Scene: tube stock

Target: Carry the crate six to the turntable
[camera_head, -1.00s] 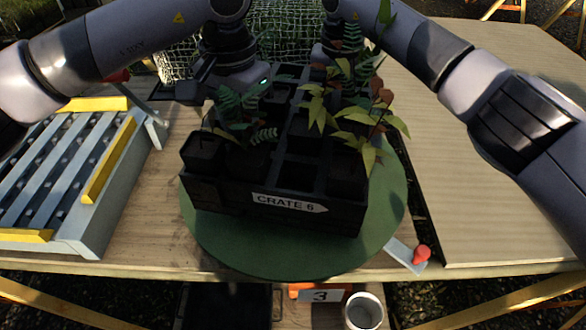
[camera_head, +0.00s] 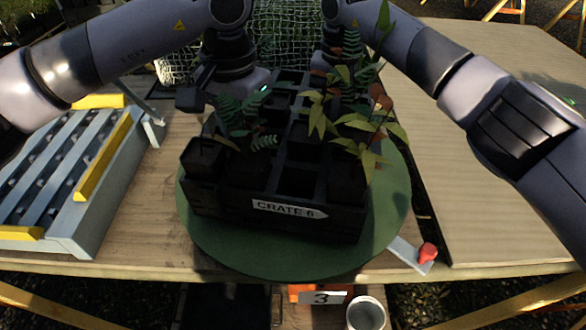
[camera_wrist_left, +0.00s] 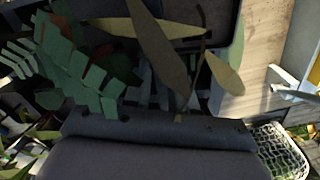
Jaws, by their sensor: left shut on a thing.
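Crate six (camera_head: 225,203), a black crate with a white "CRATE 6" label on its front, is over the green round turntable (camera_head: 205,245) in the head view. It looks level; I cannot tell whether it rests fully on the turntable. It holds several black pots with leafy plants (camera_head: 238,120). My left gripper (camera_head: 208,106) is shut on the crate at its far left side; its fingertips are largely hidden. My right gripper (camera_head: 328,75) is at the crate's far right, its fingers hidden behind leaves. The left wrist view shows leaves (camera_wrist_left: 85,70) close up.
A grey slatted rack with yellow strips (camera_head: 70,170) stands left of the turntable. A red knob (camera_head: 427,252) sits at its front right. A bare board (camera_head: 480,190) lies to the right. Below the front edge are a "3" sign (camera_head: 322,297) and a white-rimmed pot (camera_head: 366,313).

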